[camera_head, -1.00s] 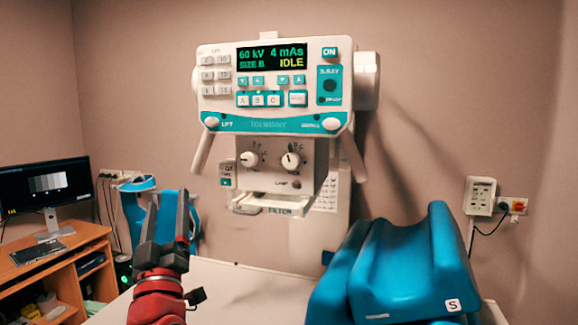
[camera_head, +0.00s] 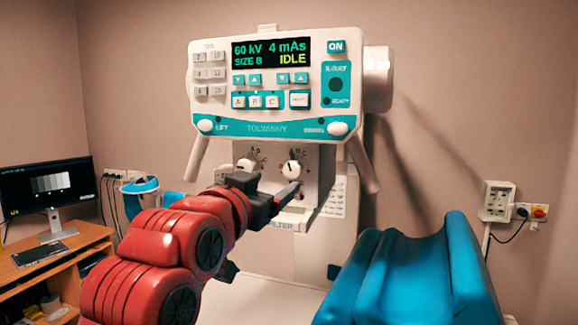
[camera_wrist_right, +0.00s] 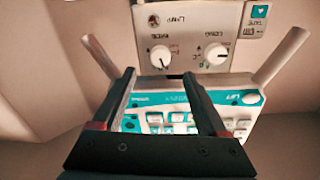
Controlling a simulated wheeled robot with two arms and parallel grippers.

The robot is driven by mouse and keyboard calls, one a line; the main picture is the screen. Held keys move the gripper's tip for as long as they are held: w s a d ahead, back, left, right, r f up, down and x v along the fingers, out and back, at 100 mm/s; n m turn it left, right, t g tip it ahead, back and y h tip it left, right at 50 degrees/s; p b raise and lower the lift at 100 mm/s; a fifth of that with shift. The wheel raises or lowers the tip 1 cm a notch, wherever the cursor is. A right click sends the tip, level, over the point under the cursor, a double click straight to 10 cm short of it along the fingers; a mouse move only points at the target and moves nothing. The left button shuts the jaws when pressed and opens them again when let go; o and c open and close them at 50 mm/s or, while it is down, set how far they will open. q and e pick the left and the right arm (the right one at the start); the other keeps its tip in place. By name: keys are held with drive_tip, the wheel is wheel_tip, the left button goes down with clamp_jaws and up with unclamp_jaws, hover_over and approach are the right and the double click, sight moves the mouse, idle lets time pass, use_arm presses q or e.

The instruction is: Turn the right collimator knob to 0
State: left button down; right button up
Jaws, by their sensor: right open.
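The right collimator knob (camera_head: 291,169) is a white round dial on the grey collimator face, with a dark pointer mark. I cannot read its setting for sure. In the upside-down right wrist view, the right knob (camera_wrist_right: 161,55) lies straight ahead, beyond and between the tips of my open, empty right gripper (camera_wrist_right: 161,76). The knob is apart from both fingers. My left gripper is not in view.
The white and teal control panel (camera_head: 268,85) hangs above the knobs, with handles (camera_head: 363,165) slanting down on both sides. The lamp button (camera_wrist_right: 153,21) is near the right knob. A blue padded support (camera_head: 400,275) is at lower right. A desk with a monitor (camera_head: 40,185) stands left.

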sight(291, 172)
drive_tip(key=p+x, duration=0.2)
drive_tip(key=x, duration=0.6)
drive_tip(key=shift+w+d, duration=0.1)
drive_tip(key=shift+w, duration=0.15)
drive_tip(key=shift+c, duration=0.3)
clamp_jaws()
